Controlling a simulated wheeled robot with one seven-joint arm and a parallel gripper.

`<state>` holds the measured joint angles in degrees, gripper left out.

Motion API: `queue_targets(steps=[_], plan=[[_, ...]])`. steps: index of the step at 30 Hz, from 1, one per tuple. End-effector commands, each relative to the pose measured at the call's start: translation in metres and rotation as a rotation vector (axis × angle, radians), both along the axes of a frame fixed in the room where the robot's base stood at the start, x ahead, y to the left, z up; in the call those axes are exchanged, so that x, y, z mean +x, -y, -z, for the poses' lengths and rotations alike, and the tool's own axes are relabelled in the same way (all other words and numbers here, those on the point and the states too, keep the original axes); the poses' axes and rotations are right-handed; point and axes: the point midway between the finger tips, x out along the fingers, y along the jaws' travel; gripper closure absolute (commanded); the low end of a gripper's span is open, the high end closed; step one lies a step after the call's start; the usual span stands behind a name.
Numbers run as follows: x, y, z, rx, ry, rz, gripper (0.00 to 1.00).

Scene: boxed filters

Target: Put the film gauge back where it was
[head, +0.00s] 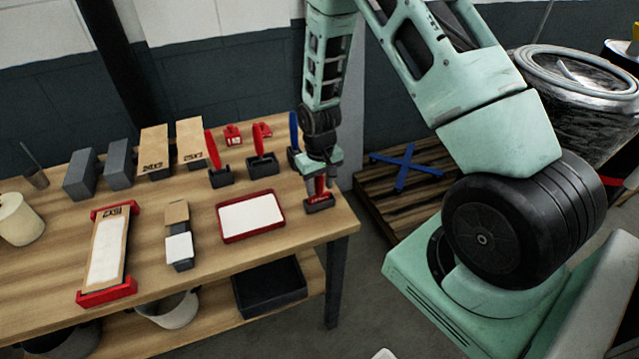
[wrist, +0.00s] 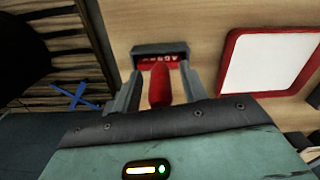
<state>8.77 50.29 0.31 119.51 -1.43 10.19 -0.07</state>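In the wrist view the fingers (wrist: 162,72) look apart, with a thin gap on each side of the handle. I cannot tell by its look whether this block is the film gauge; no other thing is clearly marked as one.
Dark stands with red paddles (head: 263,163) and a blue paddle (head: 293,128) stand behind. Small red items (head: 232,135) lie at the back. A red-rimmed tray (head: 221,228) is left of my gripper. Boxes (head: 191,144) and a red-ended holder (head: 108,292) are further left. A pallet (head: 374,192) is right.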

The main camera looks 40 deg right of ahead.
Motion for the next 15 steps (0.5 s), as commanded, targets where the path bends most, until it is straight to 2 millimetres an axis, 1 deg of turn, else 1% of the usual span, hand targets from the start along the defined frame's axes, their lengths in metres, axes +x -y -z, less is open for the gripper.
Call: queue_targets(steps=[4, 8, 11, 15], plan=[[0.0, 0.0, -0.001, 0.0, 0.0, 0.0, 0.57], [0.001, 0.0, -0.008, 0.0, 0.003, 0.0, 0.57], [0.001, 0.0, -0.019, -0.001, 0.005, 0.0, 0.57], [0.002, 0.0, -0.043, -0.001, 0.006, 0.0, 0.57]])
